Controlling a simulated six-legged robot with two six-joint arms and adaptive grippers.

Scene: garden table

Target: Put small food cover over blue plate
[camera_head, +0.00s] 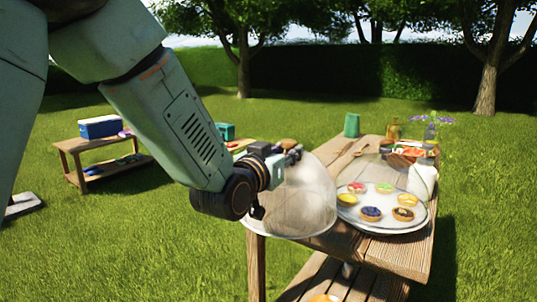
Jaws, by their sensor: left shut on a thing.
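A clear dome-shaped food cover (305,208) hangs from my left gripper (284,160), at the near left edge of the wooden table. The gripper is shut on the top of the cover, and the cover looks slightly tilted. Its lower part overlaps the table's edge in the picture; I cannot tell whether it touches. A pale plate (388,226) with several colourful tarts stands to its right, seemingly under another clear cover. I cannot make out a distinct blue plate; the held cover and my arm hide part of the table. My right gripper is not in view.
The wooden table (400,262) holds a green cup (352,125), a white jug (422,180) and a vase of purple flowers (431,128) towards the back. A bench runs below its near side. A second low table (100,140) with a blue cooler stands left.

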